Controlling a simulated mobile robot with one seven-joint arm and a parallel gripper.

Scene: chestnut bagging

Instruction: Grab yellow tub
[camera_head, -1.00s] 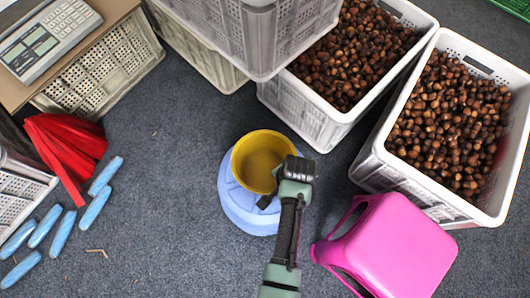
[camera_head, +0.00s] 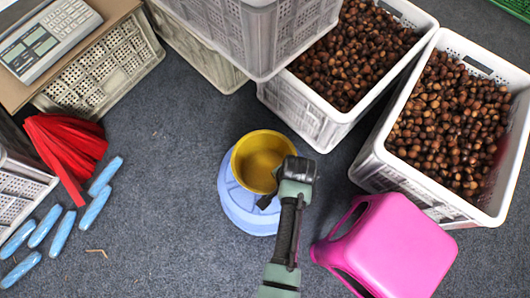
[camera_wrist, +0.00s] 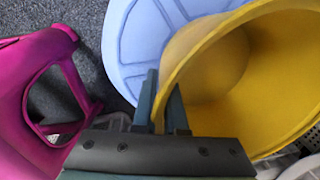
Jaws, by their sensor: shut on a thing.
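The yellow tub (camera_head: 256,160) is open at the top and sits over a light blue round stool or lid-like base (camera_head: 243,212). My gripper (camera_head: 270,196) reaches it from the lower right and is at its near right rim. In the wrist view, the tub (camera_wrist: 235,75) fills the right side, with its wall between the two fingers of my gripper (camera_wrist: 162,105). The gripper is shut on that wall. The inside of the tub looks empty. Whether the tub touches the blue base is hard to tell.
White crates of chestnuts (camera_head: 375,160) stand at the right and back. A scale (camera_head: 42,40), red bags (camera_head: 65,150) and blue rolls (camera_head: 62,233) are at the left. Grey floor between is clear.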

